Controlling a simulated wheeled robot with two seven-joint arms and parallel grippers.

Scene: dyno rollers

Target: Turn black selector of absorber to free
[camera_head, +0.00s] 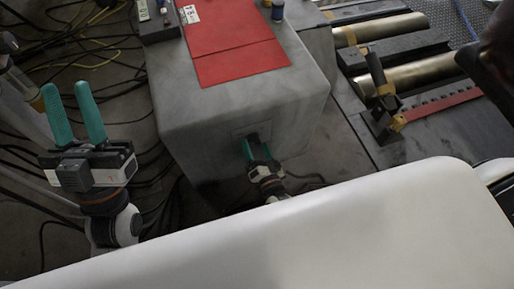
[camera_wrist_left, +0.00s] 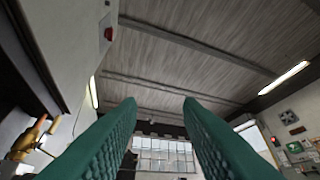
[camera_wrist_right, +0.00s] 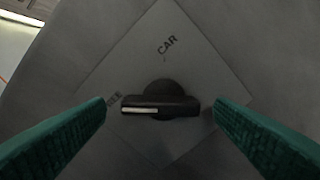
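The black selector (camera_wrist_right: 160,107) is a knob with a bar handle and a white mark at its left end, in the right wrist view. It sits on a grey square plate (camera_wrist_right: 195,60) with the label CAR above and a partly hidden label ending in "EE" to the left. The white mark points toward that left label. My right gripper (camera_wrist_right: 160,115) is open, its fingers on either side of the bar with gaps. In the head view the right gripper (camera_head: 257,150) is at the front face of the grey absorber box (camera_head: 215,125). My left gripper (camera_head: 75,88) is open and empty, pointing up.
A red folder (camera_head: 235,50) and a small blue-capped item (camera_head: 277,9) lie on the box top. Metal rollers (camera_head: 400,74) are at the right. Cables (camera_head: 90,55) cover the floor at the left. A white surface (camera_head: 330,225) fills the front.

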